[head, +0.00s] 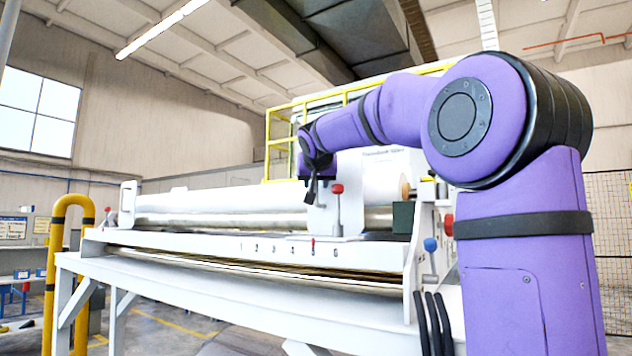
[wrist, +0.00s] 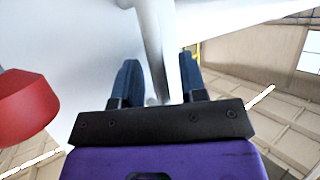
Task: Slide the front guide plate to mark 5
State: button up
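The front guide plate (head: 323,215) is a white upright plate on the machine's front rail, with a red knob (head: 337,188) on a stem. Its foot is near mark 6 (head: 335,246). Mark 5 (head: 313,244), which looks red, is just left of it. My gripper (head: 312,190) is at the plate's upper left, left of the red knob. In the wrist view, the two dark fingers of my gripper (wrist: 160,82) stand apart on either side of a pale plate edge (wrist: 157,35). A narrow gap seems to show beside the left finger. The red knob (wrist: 25,105) is at the left.
A long white roll (head: 220,198) lies behind the rail. The numbered rail (head: 190,240) runs left with free length past the lower marks. A dark green block (head: 403,217) and a blue knob (head: 430,244) are at the right. A yellow guard (head: 57,240) stands at the left.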

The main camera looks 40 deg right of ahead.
jog(key=v, duration=1)
jog(key=shift+s+a, duration=0.25)
jog(key=shift+s, duration=0.1)
jog(key=s+a+f+n+g+y, duration=0.2)
jog(key=s+a+f, duration=0.3)
jog(key=s+f, duration=0.3)
jog(key=s+a+f+n+g+y, duration=0.1)
jog(key=s+a+f+n+y, duration=0.2)
jog(key=f, duration=1.4)
jog(key=s+a+f+n+g+y, duration=0.2)
jog(key=s+a+f, duration=0.6)
jog(key=s+f, duration=0.4)
jog(key=s, duration=0.2)
jog(key=shift+s+a+f+g+y, duration=0.3)
jog(key=shift+a+f+y, duration=0.05)
jog(key=shift+y, duration=0.05)
